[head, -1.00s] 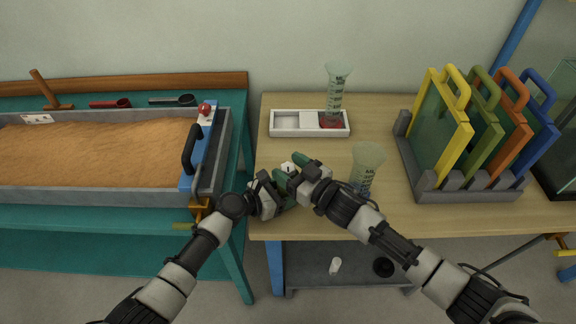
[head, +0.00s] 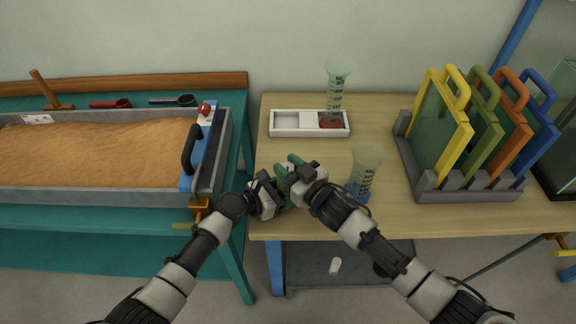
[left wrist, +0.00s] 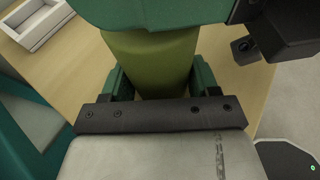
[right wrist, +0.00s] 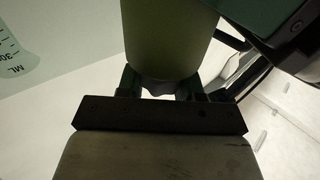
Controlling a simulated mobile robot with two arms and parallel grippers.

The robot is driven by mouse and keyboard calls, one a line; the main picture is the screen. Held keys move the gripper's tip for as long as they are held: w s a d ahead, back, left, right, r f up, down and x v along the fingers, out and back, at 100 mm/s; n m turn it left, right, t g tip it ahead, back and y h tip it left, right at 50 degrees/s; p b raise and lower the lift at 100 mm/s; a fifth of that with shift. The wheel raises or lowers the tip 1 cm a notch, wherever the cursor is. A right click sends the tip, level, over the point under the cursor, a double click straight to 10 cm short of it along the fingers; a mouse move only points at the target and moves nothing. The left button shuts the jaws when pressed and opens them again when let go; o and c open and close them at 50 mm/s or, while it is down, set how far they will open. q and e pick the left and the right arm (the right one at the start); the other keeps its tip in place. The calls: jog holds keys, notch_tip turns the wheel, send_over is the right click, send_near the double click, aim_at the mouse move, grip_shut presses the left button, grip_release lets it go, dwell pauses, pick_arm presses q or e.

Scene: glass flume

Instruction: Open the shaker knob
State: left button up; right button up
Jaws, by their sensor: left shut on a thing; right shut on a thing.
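My left gripper (head: 277,190) and right gripper (head: 289,167) meet close together above the front left part of the wooden table. In the left wrist view, the left gripper (left wrist: 160,80) is shut on an olive-green cylindrical piece (left wrist: 150,58), taken as the shaker. The head view mostly hides both pieces behind the grippers. I cannot tell whether the knob is loose on the shaker.
A blue-bottomed measuring cylinder (head: 366,172) stands just right of the right gripper. A white divided tray (head: 285,122) and a red-bottomed cylinder (head: 336,95) stand behind. A rack of coloured framed panels (head: 470,193) is at right. The sand flume (head: 100,196) is at left.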

jog(key=m+t+h, duration=0.2)
jog(key=h, duration=0.1)
jog(key=shift+s+a+r+m, duration=0.1)
jog(key=shift+a+r+m, duration=0.05)
jog(key=shift+a+m, duration=0.15)
jog(key=shift+d+m+t+h, duration=0.2)
jog(key=shift+m+t+h, duration=0.2)
jog(key=shift+h, duration=0.3)
jog(key=shift+d, duration=0.1)
jog(key=o, duration=1)
jog(key=shift+c, duration=0.2)
jog(key=v, duration=1.2)
